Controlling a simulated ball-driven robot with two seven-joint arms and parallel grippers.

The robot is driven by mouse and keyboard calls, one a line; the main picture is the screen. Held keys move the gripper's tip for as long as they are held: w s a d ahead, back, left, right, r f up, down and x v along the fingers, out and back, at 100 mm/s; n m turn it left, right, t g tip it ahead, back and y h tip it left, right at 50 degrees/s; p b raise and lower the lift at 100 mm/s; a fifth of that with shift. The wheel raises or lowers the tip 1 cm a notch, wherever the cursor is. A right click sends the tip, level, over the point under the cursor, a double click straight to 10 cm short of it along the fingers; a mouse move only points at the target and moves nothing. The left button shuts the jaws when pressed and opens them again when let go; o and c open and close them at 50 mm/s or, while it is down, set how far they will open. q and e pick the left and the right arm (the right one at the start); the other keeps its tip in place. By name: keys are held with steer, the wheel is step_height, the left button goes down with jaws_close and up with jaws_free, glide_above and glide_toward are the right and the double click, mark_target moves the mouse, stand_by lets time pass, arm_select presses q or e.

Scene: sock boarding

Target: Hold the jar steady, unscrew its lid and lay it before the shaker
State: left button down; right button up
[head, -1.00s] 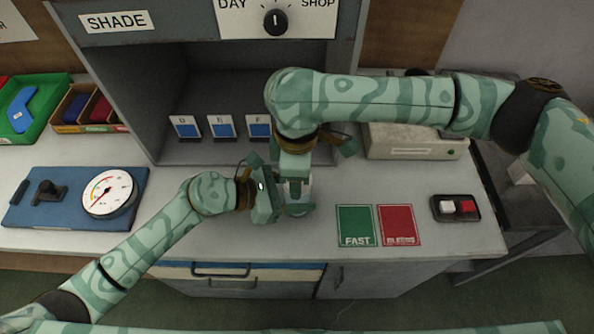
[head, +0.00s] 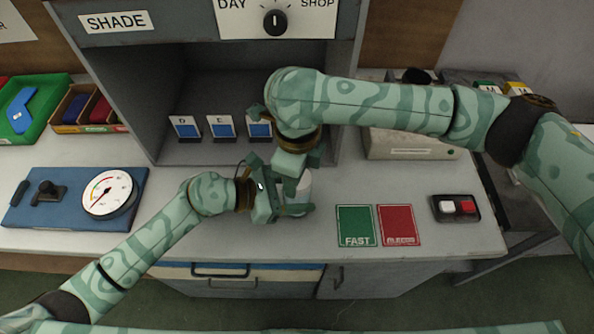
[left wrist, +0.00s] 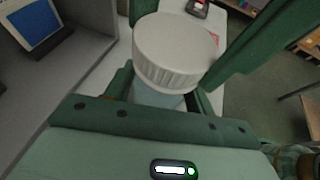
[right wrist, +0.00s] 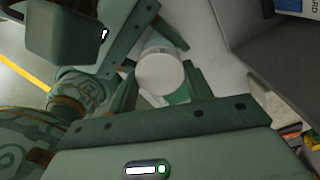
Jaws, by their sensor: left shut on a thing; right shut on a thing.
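The white jar (head: 305,184) stands on the grey counter, mostly hidden behind my grippers in the head view. In the left wrist view its white ribbed lid (left wrist: 175,48) sits on the pale jar body (left wrist: 156,97). My left gripper (head: 292,207) is shut on the jar body from the left. My right gripper (head: 302,172) reaches down from above and is shut on the lid. In the right wrist view the lid's flat top (right wrist: 160,73) shows between its fingers. I cannot make out a shaker.
A grey booth (head: 220,90) with several blue-faced cards stands behind. A green FAST card (head: 355,222), a red card (head: 398,222) and a two-button box (head: 456,208) lie to the right. A dial gauge (head: 110,193) on a blue board is at left. Counter between cards and jar is clear.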

steer(key=shift+r, duration=0.1)
stand_by(0.6)
steer(key=shift+r, duration=1)
steer(key=shift+r, duration=2)
arm_select(q)
steer(key=shift+c, duration=2.3)
jaws_free()
arm_select(e)
steer(key=shift+r+p, duration=0.4)
steer(key=shift+r, duration=0.1)
arm_select(q)
steer(key=v, duration=1.2)
